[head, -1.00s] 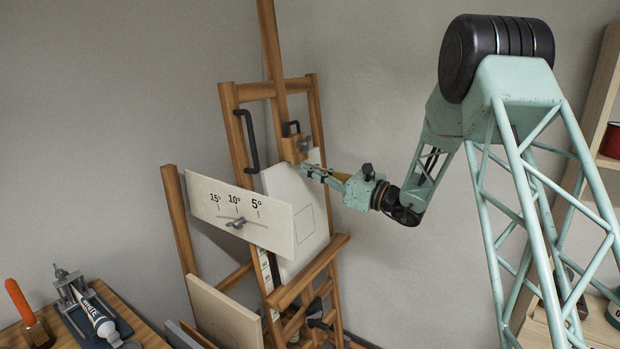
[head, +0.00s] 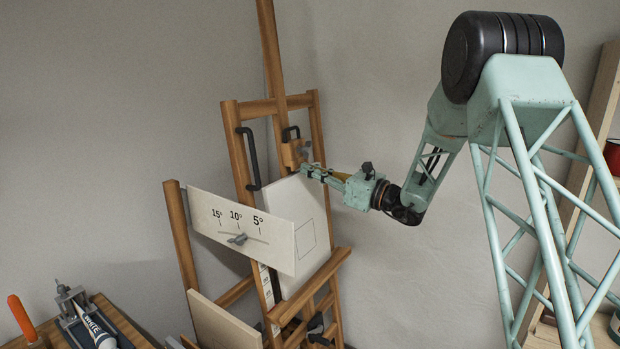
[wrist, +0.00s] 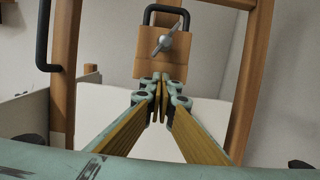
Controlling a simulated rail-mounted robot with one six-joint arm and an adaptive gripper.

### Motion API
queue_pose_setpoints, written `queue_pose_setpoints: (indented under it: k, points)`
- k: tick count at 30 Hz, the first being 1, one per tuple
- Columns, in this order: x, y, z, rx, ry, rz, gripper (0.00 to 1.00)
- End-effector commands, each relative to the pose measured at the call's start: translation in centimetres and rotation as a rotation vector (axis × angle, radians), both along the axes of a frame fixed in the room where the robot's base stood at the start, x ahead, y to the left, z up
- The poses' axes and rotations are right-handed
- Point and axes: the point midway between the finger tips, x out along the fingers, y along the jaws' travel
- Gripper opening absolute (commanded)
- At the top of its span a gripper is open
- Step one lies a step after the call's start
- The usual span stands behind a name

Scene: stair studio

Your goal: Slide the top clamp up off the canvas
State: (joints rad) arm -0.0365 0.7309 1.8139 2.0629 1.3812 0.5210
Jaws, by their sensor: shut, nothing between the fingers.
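The top clamp (head: 291,152) is a wooden block with a black handle and a metal wing nut, on the easel's centre mast. It also shows in the wrist view (wrist: 148,58). The white canvas (head: 290,210) stands on the easel below it. The clamp's lower edge is around the height of the canvas's top edge; I cannot tell whether a gap separates them. My gripper (head: 304,170) is shut and empty. In the wrist view its fingertips (wrist: 160,80) meet the clamp's lower edge from below; contact looks likely. The fingers hide part of that edge.
An angle-scale board (head: 242,230) with a wing nut covers the canvas's lower left. A black handle (head: 247,160) is on the easel's left upright. A crossbar (head: 262,107) spans the frame behind the clamp. The mast (head: 268,45) is bare above it.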

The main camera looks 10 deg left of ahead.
Motion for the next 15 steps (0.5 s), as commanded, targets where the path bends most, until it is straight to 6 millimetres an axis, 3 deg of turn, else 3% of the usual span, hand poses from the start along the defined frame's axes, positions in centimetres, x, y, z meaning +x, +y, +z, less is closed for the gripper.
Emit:
queue_pose_setpoints:
  k: [1, 9, 15]
  points:
    - [0.0, 0.3, 1.2, 0.001, -0.003, 0.003, 0.0]
    - [0.2, 0.8, 5.0, 0.001, -0.004, 0.004, 0.0]
    - [0.3, 1.0, 6.0, 0.001, -0.001, 0.004, 0.0]
